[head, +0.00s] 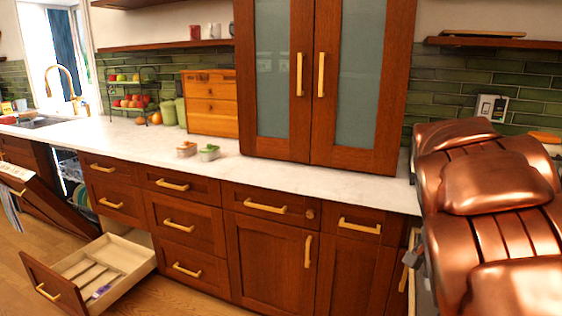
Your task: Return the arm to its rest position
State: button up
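My gripper does not show in the head view, so I cannot tell what it is doing or holding. A large shiny copper-coloured form fills the right side of the picture and hides the counter there; I cannot tell whether it is part of my arm.
A drawer (136,252) stands pulled out low at the left. The dishwasher door (48,210) left of it is partly open, with dishes inside. The counter (128,135) holds a fruit rack, a wooden box (210,122) and small containers. A tall cabinet (335,140) stands mid-counter.

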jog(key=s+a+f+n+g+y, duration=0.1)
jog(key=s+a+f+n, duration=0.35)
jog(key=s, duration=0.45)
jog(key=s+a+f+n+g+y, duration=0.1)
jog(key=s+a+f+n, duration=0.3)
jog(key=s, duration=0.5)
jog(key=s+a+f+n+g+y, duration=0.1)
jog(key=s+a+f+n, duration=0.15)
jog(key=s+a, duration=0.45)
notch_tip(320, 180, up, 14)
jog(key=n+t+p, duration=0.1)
jog(key=p, duration=1.2)
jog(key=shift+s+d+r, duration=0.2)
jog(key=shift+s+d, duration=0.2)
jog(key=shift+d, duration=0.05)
